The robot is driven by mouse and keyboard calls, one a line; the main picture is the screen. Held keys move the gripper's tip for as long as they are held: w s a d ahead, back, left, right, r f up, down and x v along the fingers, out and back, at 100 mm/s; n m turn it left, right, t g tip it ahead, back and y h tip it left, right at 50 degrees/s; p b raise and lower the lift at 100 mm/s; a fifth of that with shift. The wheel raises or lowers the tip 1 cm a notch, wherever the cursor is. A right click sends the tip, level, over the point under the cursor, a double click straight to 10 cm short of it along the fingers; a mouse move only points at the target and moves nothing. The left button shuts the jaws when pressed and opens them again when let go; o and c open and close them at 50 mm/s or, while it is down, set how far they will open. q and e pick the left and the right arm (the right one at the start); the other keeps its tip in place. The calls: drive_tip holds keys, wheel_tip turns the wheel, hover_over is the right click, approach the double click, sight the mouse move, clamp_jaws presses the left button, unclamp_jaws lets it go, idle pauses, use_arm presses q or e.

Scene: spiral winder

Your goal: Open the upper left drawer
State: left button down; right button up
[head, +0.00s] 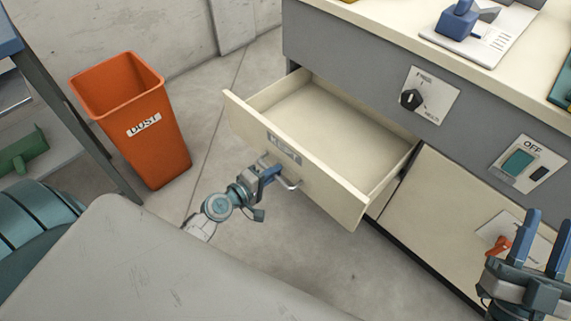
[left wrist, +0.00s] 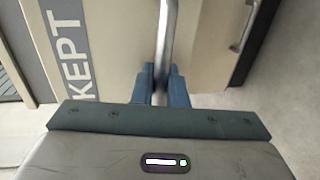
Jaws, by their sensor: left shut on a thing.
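The upper left drawer (head: 335,118) of the cabinet stands pulled well out, and its cream inside looks empty. Its front (head: 240,118) bears a label, read as KEPT in the left wrist view (left wrist: 70,50), and a metal bar handle (head: 291,184). My left gripper (head: 272,172) is at this handle, in front of the drawer. In the left wrist view its blue fingers (left wrist: 161,82) are shut on the handle bar (left wrist: 166,38), one on each side. My right gripper (head: 540,238) is at the lower right, its blue fingers apart with nothing between them.
An orange DUST bin (head: 150,125) stands on the floor left of the drawer. The cabinet's grey face carries a rotary knob (head: 411,98) and an OFF switch (head: 519,162). A blue device (head: 461,22) sits on top. Bare floor lies between bin and drawer.

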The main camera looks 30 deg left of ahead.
use_arm(q)
drive_tip(key=shift+s+a, duration=0.25)
drive_tip(key=shift+s, duration=0.4)
use_arm(e)
drive_tip(key=shift+s+r+t+y, duration=0.3)
drive_tip(key=shift+s+r+t, duration=0.2)
drive_tip(key=shift+r, duration=0.25)
drive_tip(key=shift+w, duration=0.1)
use_arm(q)
drive_tip(key=c, duration=1.5)
unclamp_jaws()
drive_tip(key=shift+c, duration=0.2)
drive_tip(key=shift+s, duration=0.1)
